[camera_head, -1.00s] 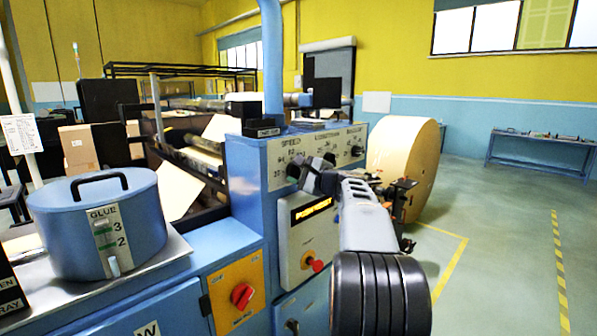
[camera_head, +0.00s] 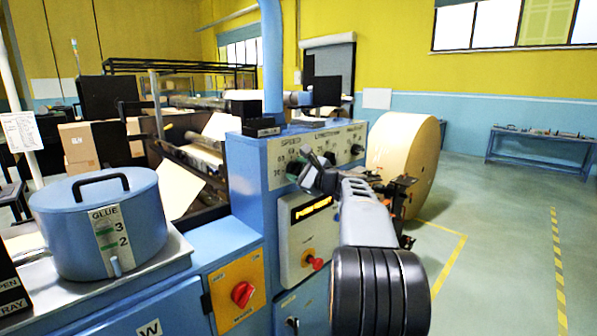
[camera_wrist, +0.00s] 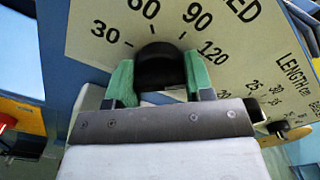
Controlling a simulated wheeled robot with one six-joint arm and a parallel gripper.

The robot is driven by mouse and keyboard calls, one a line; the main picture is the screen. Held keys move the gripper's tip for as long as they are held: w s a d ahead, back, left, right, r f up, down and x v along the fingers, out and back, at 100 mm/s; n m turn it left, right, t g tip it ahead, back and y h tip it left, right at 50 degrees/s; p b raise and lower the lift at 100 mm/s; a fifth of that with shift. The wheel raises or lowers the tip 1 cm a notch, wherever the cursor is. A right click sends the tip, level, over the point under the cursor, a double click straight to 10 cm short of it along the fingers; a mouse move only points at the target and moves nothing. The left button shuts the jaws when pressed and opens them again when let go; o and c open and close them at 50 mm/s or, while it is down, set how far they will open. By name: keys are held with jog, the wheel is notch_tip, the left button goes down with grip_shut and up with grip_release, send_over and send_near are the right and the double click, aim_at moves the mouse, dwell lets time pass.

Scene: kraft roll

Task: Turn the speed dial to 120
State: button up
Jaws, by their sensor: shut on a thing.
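The speed dial (camera_wrist: 160,66) is a black round knob in the wrist view, on a cream scale plate (camera_wrist: 245,62) marked 30, 60, 90 and 120. My gripper (camera_wrist: 160,82) has its green fingers closed on both sides of the knob. The 120 mark (camera_wrist: 213,53) lies just right of the right finger. The dial's pointer cannot be made out, so its setting cannot be read. In the head view my gripper (camera_head: 308,178) is at the SPEED scale on the blue machine front (camera_head: 247,160), and it largely hides the dial.
Further knobs (camera_head: 357,149) sit right of the speed dial, under other scales. Below are a lit display (camera_head: 312,209) and a red button (camera_head: 316,263). A blue glue pot (camera_head: 97,225) stands at left. A large paper roll (camera_head: 400,165) stands behind my arm. Floor at right is clear.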

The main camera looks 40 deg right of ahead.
jog(key=o, duration=0.9)
jog(key=shift+s, duration=0.1)
jog(key=s+b, duration=0.1)
jog(key=s, duration=0.3)
jog(key=s+d+b, duration=0.1)
jog(key=s, duration=0.4)
jog(key=s+d+b, duration=0.1)
jog(key=s, duration=0.3)
jog(key=shift+s+d+b, duration=0.2)
jog(key=shift+b, duration=0.15)
